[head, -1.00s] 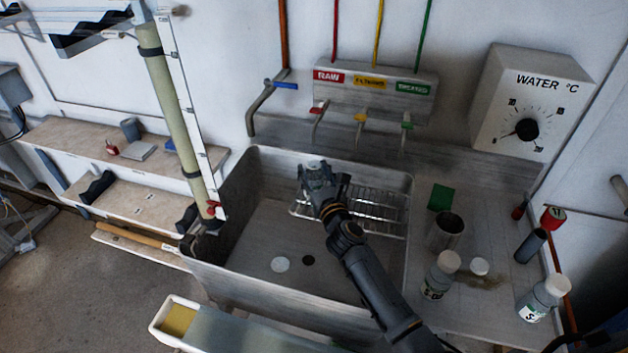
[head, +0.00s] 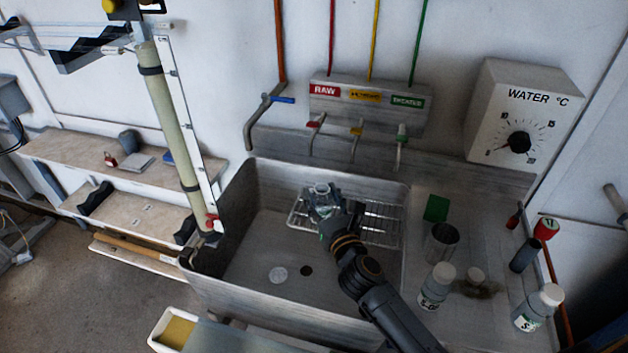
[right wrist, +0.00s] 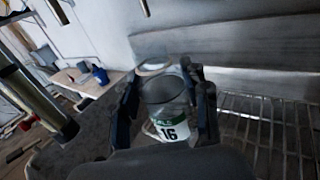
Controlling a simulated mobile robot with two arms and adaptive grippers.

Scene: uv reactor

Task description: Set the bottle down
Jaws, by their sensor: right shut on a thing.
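My right gripper (head: 326,204) reaches into the sink from the lower right in the head view. It is shut on a clear bottle (right wrist: 166,102) with a white and green label marked 16. The bottle stands about upright between the fingers in the right wrist view, its mouth uppermost; its rim also shows in the head view (head: 321,187). The bottle is over the left part of the wire rack (head: 384,222) in the sink. I cannot tell whether its base touches the rack. My left gripper is not in view.
The right counter holds a metal cup (head: 441,243), white-capped bottles (head: 435,287) and a green pad (head: 437,208).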

